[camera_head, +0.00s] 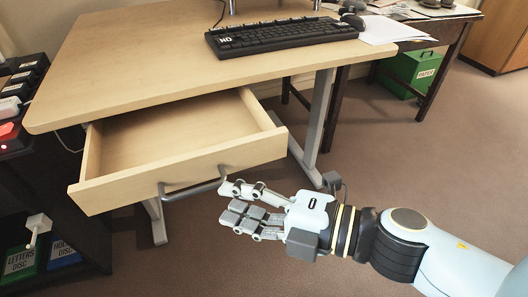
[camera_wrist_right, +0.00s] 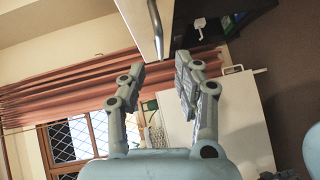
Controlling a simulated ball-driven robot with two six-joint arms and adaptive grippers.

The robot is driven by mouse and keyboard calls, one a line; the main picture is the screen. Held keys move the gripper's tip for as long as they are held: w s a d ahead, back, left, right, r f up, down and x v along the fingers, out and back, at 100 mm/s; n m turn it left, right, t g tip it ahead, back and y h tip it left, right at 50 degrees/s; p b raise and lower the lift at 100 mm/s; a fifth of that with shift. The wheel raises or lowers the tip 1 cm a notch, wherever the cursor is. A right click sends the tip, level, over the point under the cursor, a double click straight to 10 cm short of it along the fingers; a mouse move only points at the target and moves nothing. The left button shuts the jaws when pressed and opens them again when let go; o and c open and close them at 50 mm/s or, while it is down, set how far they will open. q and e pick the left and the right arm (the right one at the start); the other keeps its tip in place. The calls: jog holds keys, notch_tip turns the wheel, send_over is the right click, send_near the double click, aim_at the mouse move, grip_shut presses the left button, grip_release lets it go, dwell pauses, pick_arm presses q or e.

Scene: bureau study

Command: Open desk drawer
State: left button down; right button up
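The wooden desk drawer (camera_head: 185,143) is pulled well out from under the light wood desk (camera_head: 130,60), and its empty inside shows. A grey bar handle (camera_head: 190,191) is on its front, and the handle shows at the top of the right wrist view (camera_wrist_right: 155,28). My right gripper (camera_head: 224,202) is open, with its fingers pointing left by the handle's right end. In the right wrist view the handle lies ahead of the gap between the spread fingertips (camera_wrist_right: 160,68). Nothing is held. I cannot tell whether a finger touches the handle. My left gripper is not in view.
A black keyboard (camera_head: 280,36), a mouse (camera_head: 352,20) and papers (camera_head: 392,30) lie on the desk. A dark shelf (camera_head: 75,225) with labelled boxes stands at the left. A green box (camera_head: 408,72) sits under the far table. The carpet (camera_head: 420,150) at the right is clear.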

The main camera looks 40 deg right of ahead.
jog(key=shift+v, duration=2.05)
jog(key=w+d+f+m+h+p, duration=0.3)
jog(key=w+f+m+p, duration=0.1)
jog(key=f, duration=0.1)
jog(key=s+d+f+m+g+h+p, duration=0.2)
jog(key=s+d+f+m, duration=0.15)
jog(key=f, duration=0.45)
jog(key=s+d+f+m+g+h+p, duration=0.1)
jog(key=s+d+f+m+g+h, duration=0.15)
jog(key=d+f+m, duration=0.4)
jog(key=s+f+m+g+h, duration=0.1)
jog(key=s+f+m+g, duration=0.3)
jog(key=s, duration=0.9)
jog(key=s+f+m+g+p, duration=0.1)
jog(key=s+f+m+g, duration=0.3)
jog(key=s+f, duration=0.7)
jog(key=s+g, duration=0.1)
jog(key=s, duration=0.1)
jog(key=shift+s+d+h, duration=0.3)
jog(key=shift+d+h, duration=0.05)
jog(key=shift+d, duration=0.05)
